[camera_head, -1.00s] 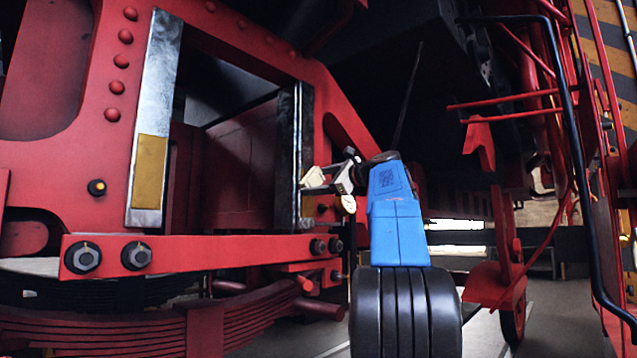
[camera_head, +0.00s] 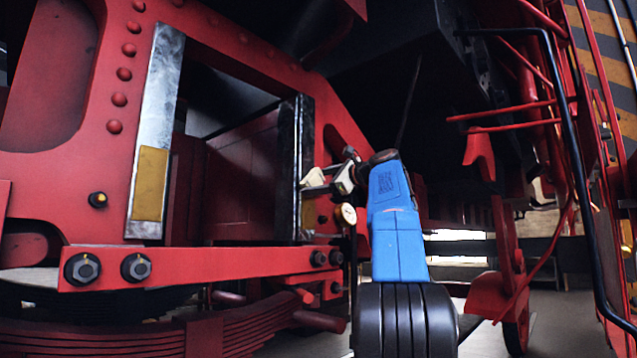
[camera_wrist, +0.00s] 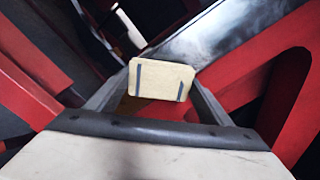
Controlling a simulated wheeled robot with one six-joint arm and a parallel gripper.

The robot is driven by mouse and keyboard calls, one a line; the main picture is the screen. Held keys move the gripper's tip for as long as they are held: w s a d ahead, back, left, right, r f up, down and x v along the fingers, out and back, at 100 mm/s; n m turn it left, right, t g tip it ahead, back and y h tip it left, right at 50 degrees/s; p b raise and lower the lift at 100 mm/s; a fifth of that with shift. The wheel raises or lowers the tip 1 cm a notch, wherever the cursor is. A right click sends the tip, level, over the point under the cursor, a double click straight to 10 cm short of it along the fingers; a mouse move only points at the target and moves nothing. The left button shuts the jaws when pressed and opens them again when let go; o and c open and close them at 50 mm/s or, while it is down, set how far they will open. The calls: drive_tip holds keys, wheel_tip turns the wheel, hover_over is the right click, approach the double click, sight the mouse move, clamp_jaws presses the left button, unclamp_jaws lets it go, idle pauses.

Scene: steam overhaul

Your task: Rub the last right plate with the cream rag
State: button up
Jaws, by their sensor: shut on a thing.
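The cream rag (camera_head: 314,177) is a small pale block in my gripper (camera_head: 318,183). In the wrist view the rag (camera_wrist: 162,78) sits between the two dark fingers, with two dark stripes on its near face. The right plate (camera_head: 306,130) is a dark, shiny upright metal strip on the right side of the red frame opening. The rag is close beside its face; I cannot tell whether they touch. An ochre patch (camera_head: 308,214) shows on the plate just below the rag. In the wrist view the plate (camera_wrist: 210,40) lies beyond the rag.
The left plate (camera_head: 163,75) is bright metal with an ochre patch (camera_head: 150,183) low on it. A red bolted bar (camera_head: 205,259) crosses below the opening. Red pipes and a black handrail (camera_head: 575,170) stand at the right.

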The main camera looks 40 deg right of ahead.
drive_tip(key=shift+w+f, duration=0.15)
drive_tip(key=shift+f, duration=1.75)
drive_tip(key=shift+s+d, duration=0.2)
drive_tip(key=shift+s, duration=2.75)
drive_tip(key=shift+s, duration=0.1)
drive_tip(key=s, duration=0.2)
drive_tip(key=shift+s+d, duration=0.15)
drive_tip(key=shift+s, duration=0.25)
